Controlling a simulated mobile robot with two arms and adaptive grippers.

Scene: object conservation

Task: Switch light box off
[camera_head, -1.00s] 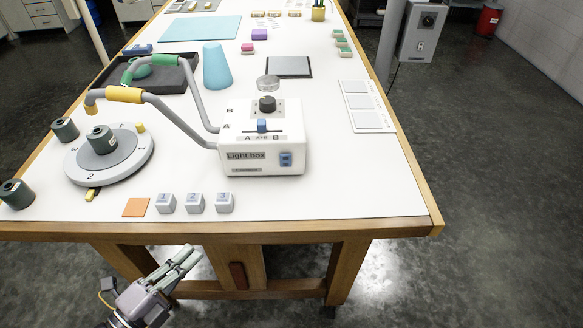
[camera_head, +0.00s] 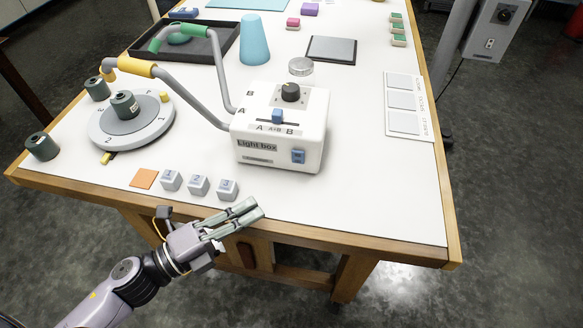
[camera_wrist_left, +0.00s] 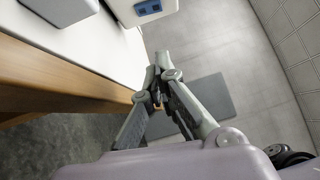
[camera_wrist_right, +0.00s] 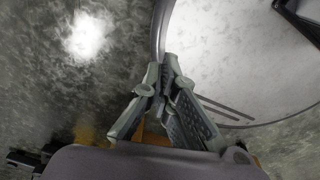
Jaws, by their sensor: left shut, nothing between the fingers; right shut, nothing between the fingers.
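The white light box (camera_head: 262,150) stands on the table with its labelled front facing me. A blue switch (camera_head: 298,156) is on the right of its front face, and it also shows at the top of the left wrist view (camera_wrist_left: 148,7). On its top are a blue slider (camera_head: 277,116) and a black knob (camera_head: 291,92). My left gripper (camera_head: 254,207) is shut and empty at the table's front edge, below and apart from the box. My right gripper (camera_wrist_right: 168,58) shows only in its wrist view, shut and empty; the light box is not in that view.
Several small numbered cubes (camera_head: 199,185) and an orange square (camera_head: 144,179) lie between my left gripper and a round turntable (camera_head: 160,131). Two grey bent arms with coloured grips rise beside the box. The table's front right is clear.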

